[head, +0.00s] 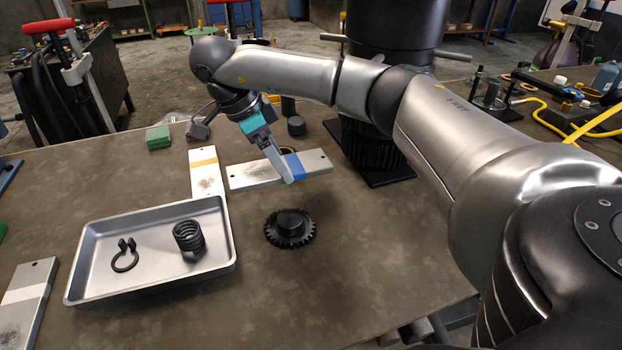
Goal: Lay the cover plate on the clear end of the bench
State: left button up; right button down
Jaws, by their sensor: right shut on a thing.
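A flat grey metal plate with a blue band (250,177), seemingly the cover plate, is at the far middle of the bench (350,260). My right gripper (289,178) reaches over it from behind and is shut on it near the blue band. The fingers hide part of the plate. I cannot tell if the plate touches the bench or is just above it. My left gripper is not in view.
A grey tray (150,283) holds a black spring (188,237) and a snap ring (124,257). A black gear (290,228) lies in front of the held plate. Yellow-banded (203,163) and white-banded (27,292) plates lie nearby. The bench's front right is bare.

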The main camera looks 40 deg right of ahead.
aim_at(312, 160)
jog(key=s+d, duration=0.1)
jog(key=d, duration=0.3)
jog(key=s+d, duration=0.1)
jog(key=d, duration=0.1)
jog(key=shift+s+d, duration=0.15)
jog(key=shift+s, duration=0.15)
jog(key=shift+f, duration=0.95)
jog(key=shift+f+b, duration=0.5)
jog(key=shift+f, duration=2)
jog(key=shift+f, duration=0.1)
grip_release()
